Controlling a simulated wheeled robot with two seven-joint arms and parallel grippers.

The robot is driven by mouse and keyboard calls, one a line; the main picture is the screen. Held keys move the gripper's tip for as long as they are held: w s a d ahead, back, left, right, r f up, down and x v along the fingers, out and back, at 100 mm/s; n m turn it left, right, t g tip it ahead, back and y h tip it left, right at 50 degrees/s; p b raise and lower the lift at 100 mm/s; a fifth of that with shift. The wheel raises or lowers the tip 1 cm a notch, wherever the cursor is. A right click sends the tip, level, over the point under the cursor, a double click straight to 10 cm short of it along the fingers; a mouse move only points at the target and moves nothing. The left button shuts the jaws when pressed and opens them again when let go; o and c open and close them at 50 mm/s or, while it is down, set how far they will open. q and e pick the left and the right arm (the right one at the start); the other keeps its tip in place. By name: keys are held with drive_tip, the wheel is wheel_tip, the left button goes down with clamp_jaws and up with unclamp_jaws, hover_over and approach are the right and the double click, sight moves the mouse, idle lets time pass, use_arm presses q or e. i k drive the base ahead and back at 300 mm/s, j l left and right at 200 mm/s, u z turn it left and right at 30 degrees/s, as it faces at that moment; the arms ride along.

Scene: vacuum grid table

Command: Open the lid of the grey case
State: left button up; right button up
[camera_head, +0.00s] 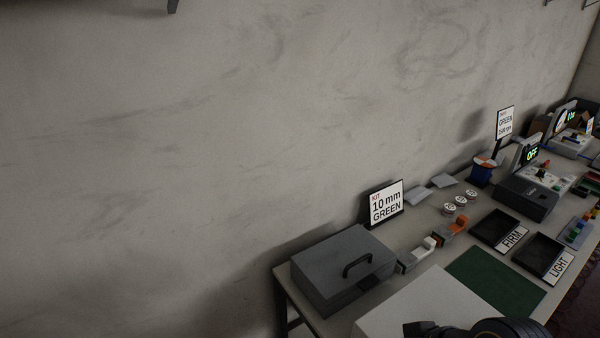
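The grey case (335,273) stands at the near left end of the long table. Its lid (335,248) looks closed, with a dark handle on the top at the right. A dark notch or latch area shows on its front side below the handle. Dark parts of one of my arms show at the bottom edge, to the right of the case and apart from it. I cannot make out either gripper's fingers.
A "10 mm GREEN" sign (386,204) stands behind the case. Small blocks with orange and white parts (450,232) lie right of it. A white board (415,300), a green mat (495,280) and FIRM (486,229) and LIGHT (540,252) trays lie beyond. A wall runs behind.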

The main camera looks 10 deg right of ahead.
sight(332, 268)
drive_tip(key=i+j+z, duration=0.15)
drive_tip(key=z, duration=0.25)
drive_tip(key=i+j+z, duration=0.25)
drive_tip(key=z, duration=0.15)
drive_tip(key=i+j+z, duration=0.25)
drive_tip(key=z, duration=0.15)
